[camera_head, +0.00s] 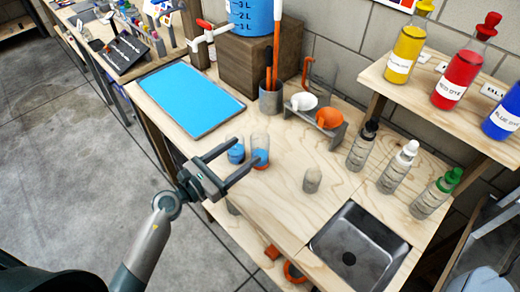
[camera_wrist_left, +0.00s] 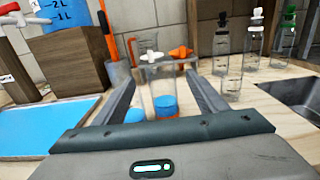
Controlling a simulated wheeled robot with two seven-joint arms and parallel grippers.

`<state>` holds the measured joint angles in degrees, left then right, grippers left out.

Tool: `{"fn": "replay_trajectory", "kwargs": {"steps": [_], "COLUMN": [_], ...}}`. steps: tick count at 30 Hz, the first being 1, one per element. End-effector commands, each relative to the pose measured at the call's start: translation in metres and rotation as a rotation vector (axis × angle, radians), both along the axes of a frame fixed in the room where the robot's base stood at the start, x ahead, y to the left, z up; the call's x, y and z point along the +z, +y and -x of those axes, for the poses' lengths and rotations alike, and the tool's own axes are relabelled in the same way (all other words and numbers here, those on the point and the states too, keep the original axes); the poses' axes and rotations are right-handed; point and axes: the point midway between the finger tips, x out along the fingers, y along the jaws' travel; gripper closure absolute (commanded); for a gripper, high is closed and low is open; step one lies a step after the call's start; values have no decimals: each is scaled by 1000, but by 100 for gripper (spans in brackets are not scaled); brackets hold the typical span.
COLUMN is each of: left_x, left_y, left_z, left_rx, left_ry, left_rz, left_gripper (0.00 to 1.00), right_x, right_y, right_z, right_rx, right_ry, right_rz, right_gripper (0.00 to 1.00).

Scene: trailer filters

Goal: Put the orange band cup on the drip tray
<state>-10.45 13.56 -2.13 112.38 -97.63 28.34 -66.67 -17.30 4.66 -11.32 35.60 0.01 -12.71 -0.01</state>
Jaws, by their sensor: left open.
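The orange band cup (camera_head: 260,152) is a clear cup with blue liquid and an orange band low on it. It stands upright on the wooden bench; the left wrist view shows it (camera_wrist_left: 164,102) between the finger lines. My left gripper (camera_head: 247,150) is open, with its fingertips close to this cup; I cannot tell whether they touch.
A clear empty cup (camera_head: 312,180) stands right of the gripper, before a metal sink (camera_head: 355,250). Several capped bottles (camera_head: 397,168) stand at the right. A tool holder (camera_head: 270,98) and a rack with white and orange funnels (camera_head: 325,120) stand behind.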

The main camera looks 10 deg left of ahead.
Motion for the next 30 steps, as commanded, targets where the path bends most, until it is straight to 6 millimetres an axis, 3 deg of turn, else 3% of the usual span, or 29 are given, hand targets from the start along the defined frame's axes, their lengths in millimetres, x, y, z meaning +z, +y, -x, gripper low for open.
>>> {"fn": "replay_trajectory", "kwargs": {"steps": [6, 22, 30], "left_x": [0, -2, -5], "left_y": [-14, -19, -37], "left_z": [-21, -28, -55], "left_rx": [0, 0, 0], "left_ry": [0, 0, -1], "left_rz": [2, 0, 3], "left_gripper": [34, 34, 34], "right_x": [4, 2, -1], "right_y": [1, 2, 4], "right_z": [-6, -2, -1], "right_rx": [1, 3, 2], "right_ry": [-10, -3, -2], "right_rz": [-1, -2, -4], "right_gripper": [69, 69, 69]}}
